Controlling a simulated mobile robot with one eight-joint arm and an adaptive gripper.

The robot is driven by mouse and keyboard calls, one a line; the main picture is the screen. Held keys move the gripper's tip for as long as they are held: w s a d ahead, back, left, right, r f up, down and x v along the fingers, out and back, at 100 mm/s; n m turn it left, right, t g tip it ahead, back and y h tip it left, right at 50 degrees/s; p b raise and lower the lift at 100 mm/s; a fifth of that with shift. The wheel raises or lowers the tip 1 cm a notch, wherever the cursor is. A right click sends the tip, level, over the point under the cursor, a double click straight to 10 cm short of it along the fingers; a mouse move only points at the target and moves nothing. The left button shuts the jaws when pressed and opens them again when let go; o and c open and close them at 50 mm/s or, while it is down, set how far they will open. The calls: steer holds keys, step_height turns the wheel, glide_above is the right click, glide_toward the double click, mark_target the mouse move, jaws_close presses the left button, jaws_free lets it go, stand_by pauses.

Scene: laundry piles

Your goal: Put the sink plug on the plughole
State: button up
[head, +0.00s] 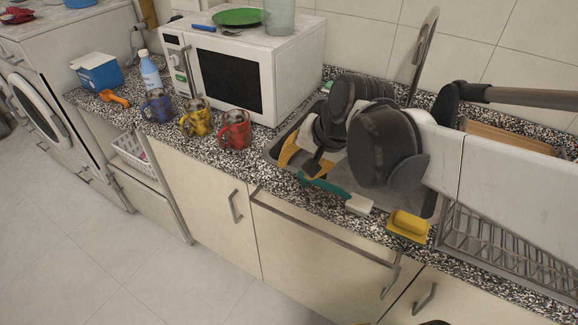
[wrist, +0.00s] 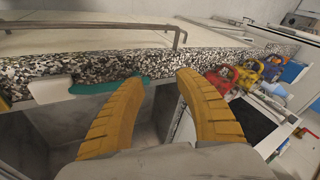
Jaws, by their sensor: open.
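My gripper (head: 301,168) hangs over the sink (head: 431,205), its two orange fingers apart with nothing between them. In the wrist view the open gripper (wrist: 160,78) points toward the counter's front edge, with the grey sink basin (wrist: 60,128) below and to the left. I cannot make out the sink plug in either view. The plughole does not show either; my dark arm links cover much of the basin in the head view.
A teal-handled brush (head: 325,187) with a white head lies along the sink's front edge, close to my fingers. A yellow sponge (head: 408,224) and wire rack (head: 505,250) are to the right.

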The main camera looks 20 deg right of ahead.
steer(key=s+a+n+t+h, duration=0.1)
steer(key=s+n+h, duration=0.1)
steer(key=s+n, duration=0.5)
steer(key=shift+s+a+t, duration=0.25)
steer(key=shift+s+t, duration=0.05)
steer(key=shift+s, duration=0.35)
